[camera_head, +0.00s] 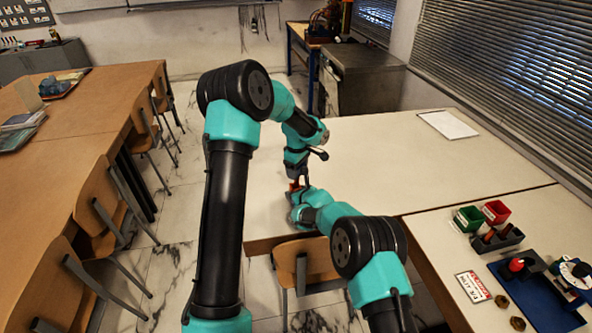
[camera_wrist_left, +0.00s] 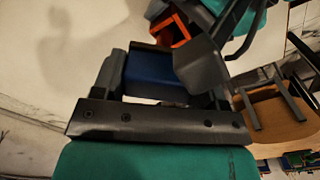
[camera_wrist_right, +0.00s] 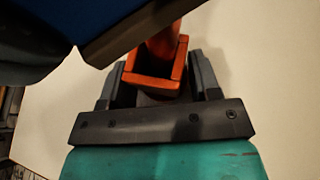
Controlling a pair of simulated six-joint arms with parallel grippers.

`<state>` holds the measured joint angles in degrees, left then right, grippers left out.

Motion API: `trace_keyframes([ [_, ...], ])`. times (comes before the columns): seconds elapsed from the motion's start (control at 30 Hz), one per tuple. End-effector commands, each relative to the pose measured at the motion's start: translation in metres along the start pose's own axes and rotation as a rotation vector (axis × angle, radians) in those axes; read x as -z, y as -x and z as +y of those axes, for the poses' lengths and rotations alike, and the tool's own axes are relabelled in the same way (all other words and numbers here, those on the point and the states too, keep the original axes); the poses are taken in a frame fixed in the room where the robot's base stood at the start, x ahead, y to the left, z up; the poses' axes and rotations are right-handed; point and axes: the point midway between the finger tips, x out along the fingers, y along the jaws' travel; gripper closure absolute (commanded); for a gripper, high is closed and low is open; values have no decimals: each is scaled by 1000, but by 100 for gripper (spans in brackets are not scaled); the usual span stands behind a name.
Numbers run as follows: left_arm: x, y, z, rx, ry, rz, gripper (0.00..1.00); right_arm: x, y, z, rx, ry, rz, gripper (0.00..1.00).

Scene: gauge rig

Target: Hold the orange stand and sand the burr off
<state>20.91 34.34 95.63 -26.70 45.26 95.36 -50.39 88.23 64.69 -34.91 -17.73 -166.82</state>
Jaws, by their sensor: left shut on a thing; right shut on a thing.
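My left gripper (camera_head: 301,174) is shut on a blue sanding block (camera_wrist_left: 150,76). The block also fills the upper left of the right wrist view (camera_wrist_right: 60,22), its brown edge towards the stand. My right gripper (camera_wrist_right: 158,92) is shut on the orange stand (camera_wrist_right: 155,68), a square-sided piece with an orange post rising from it. The stand shows behind the block in the left wrist view (camera_wrist_left: 170,30) and as a small red-orange patch in the head view (camera_head: 293,186). The two grippers are close together over the pale table. I cannot make out the burr, or whether block and stand touch.
The pale table (camera_head: 400,170) is mostly bare, with a white sheet (camera_head: 447,125) at its back. At the right are a green bin (camera_head: 468,218), a red bin (camera_head: 495,211), a grey holder (camera_head: 497,239) and a blue tray (camera_head: 540,295). A wooden chair (camera_head: 305,260) stands at the front edge.

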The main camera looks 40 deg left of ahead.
Motion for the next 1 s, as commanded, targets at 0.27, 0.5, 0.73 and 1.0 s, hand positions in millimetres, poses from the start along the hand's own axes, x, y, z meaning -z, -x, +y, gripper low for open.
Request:
trace_keyframes([
  [0.27, -2, -6, -2, 6, -1, -4, 62, 2, -1, 2, -2, 1, 4, 56],
  [0.5, -2, -5, -10, 7, 0, -4, 62, 2, -1, 2, -2, 1, 4, 56],
  [0.73, -2, -5, -20, 7, 0, -4, 62, 2, -1, 2, -2, 0, 4, 56],
  [1.0, -1, -5, -30, 9, 0, -4, 62, 3, -1, 1, -1, 0, 5, 57],
])
